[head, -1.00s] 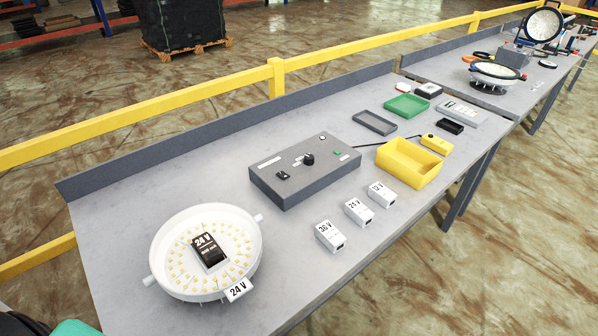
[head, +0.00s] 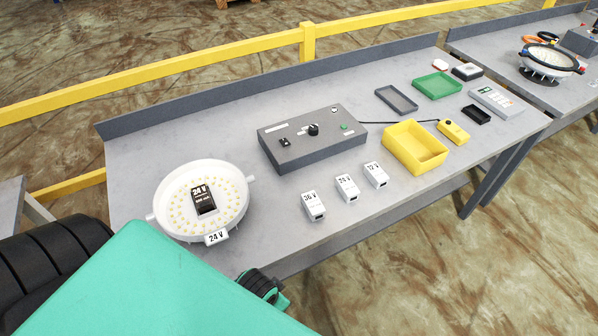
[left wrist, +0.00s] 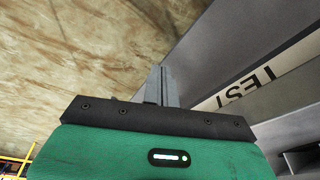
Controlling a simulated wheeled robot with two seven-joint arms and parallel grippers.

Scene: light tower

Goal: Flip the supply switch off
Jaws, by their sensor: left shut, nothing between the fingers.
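The grey supply box (head: 300,148) sits on the bench in the head view. A small black switch (head: 284,142) is at the left of its sloped top; its position is too small to tell. A black knob (head: 313,130) and a green button (head: 345,128) are also on its top. In the left wrist view my left gripper (left wrist: 161,86) is shut and empty, below a grey structure with a "TEST" label (left wrist: 245,88). In the head view my teal left arm fills the lower left, and its fingers are not seen. My right gripper is not in view.
A round white lamp (head: 201,235) with a 24 V tag stands on the left of the bench. Several white voltage blocks (head: 346,188) stand in front of the box. A yellow bin (head: 413,150) and trays (head: 437,86) are to the right. A yellow rail (head: 200,72) runs behind.

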